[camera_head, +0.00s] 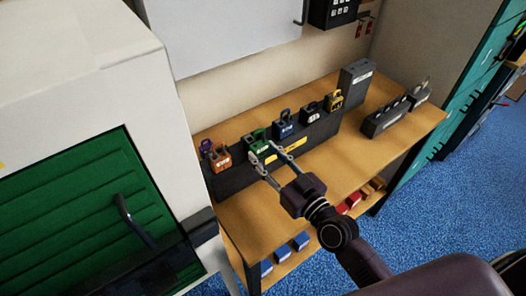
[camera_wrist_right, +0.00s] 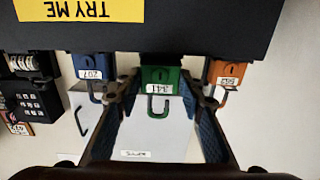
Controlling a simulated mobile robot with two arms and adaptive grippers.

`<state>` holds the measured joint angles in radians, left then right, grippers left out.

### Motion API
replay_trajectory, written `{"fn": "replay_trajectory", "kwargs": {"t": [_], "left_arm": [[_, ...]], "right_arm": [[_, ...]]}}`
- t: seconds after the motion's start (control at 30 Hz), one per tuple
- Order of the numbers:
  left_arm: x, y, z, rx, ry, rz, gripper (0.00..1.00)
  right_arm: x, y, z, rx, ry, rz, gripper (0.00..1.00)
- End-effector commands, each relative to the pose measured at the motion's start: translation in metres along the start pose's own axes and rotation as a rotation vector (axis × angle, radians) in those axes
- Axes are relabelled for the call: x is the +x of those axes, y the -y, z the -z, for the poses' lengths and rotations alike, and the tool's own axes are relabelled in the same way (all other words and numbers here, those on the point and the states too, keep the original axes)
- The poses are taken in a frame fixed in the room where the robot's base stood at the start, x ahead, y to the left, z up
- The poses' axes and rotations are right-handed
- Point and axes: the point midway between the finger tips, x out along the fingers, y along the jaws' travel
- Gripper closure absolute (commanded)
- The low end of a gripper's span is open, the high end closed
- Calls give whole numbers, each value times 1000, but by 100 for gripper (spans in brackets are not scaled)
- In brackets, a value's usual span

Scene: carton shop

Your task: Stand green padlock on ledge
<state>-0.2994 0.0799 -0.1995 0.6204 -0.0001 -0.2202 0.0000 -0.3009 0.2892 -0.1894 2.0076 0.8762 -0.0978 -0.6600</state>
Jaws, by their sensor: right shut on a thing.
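The green padlock (camera_head: 258,140) is upright at the dark ledge (camera_head: 315,137), between the orange padlock (camera_head: 218,157) and the blue padlock (camera_head: 285,126). My right gripper (camera_head: 270,153) reaches in from the front and is shut on the green padlock. In the right wrist view, which is upside down, the green padlock (camera_wrist_right: 160,76) sits between the fingertips, its base in line with the ledge edge (camera_wrist_right: 215,50). I cannot tell whether its base touches the ledge. My left gripper is not in view.
A purple padlock (camera_head: 206,146) is behind the orange one. Black (camera_head: 311,113) and yellow (camera_head: 334,101) padlocks stand farther right. The ledge is on a wooden table (camera_head: 350,160), with a grey box (camera_head: 355,84) and dark rack (camera_head: 386,118) on the right. A white cabinet (camera_head: 90,75) borders the left.

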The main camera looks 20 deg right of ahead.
Motion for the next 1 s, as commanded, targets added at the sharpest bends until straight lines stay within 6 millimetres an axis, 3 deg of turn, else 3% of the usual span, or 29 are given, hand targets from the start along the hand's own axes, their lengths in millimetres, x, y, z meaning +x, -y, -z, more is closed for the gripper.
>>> {"fn": "replay_trajectory", "kwargs": {"t": [1.0], "left_arm": [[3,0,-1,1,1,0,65]], "right_arm": [[-48,0,1,-1,-3,-1,86]]}}
